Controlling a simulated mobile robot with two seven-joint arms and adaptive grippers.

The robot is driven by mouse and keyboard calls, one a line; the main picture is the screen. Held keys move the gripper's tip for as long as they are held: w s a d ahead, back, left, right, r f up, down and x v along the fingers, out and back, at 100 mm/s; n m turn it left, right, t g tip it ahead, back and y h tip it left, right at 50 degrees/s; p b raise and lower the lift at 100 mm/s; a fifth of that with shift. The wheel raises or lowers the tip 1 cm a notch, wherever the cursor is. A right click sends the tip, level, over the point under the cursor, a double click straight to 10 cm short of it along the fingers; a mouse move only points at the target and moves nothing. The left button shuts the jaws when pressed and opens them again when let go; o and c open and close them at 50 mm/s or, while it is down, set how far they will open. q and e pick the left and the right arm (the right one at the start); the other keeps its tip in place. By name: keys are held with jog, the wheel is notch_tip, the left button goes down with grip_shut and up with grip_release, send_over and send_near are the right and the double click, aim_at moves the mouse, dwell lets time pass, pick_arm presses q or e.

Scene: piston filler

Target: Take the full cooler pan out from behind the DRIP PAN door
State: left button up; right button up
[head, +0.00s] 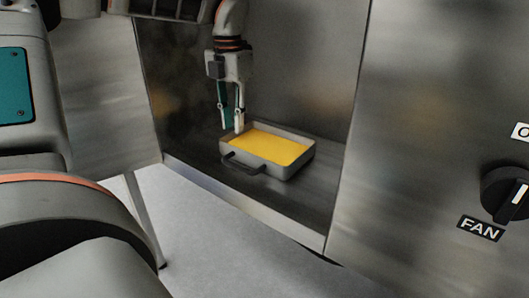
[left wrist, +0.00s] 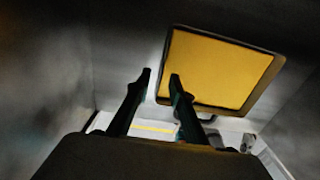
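The cooler pan (head: 297,165) is a grey shallow tray filled with yellow, with a dark bar handle (head: 243,163) on its front side. It sits level on the floor of the open steel compartment. My left gripper (head: 231,130) reaches down from above at the pan's left rim. Its two fingers are apart with nothing visibly clamped. In the left wrist view, the fingertips (left wrist: 161,76) show at the pan's (left wrist: 268,78) left edge, one over the pan and one outside it. I cannot tell whether they touch the rim. My right gripper is not in view. No DRIP PAN label shows.
Steel walls close in the compartment, with a front sill (head: 240,205) along its opening. A steel panel (head: 95,95) stands left of the opening. A FAN knob (head: 507,192) sticks out on the right. Bare compartment floor lies right of the pan.

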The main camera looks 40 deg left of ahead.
pick_arm(q)
notch_tip(320, 180, down, 3)
jog(key=shift+f, duration=0.2)
grip_shut()
jog(key=shift+r, duration=0.15)
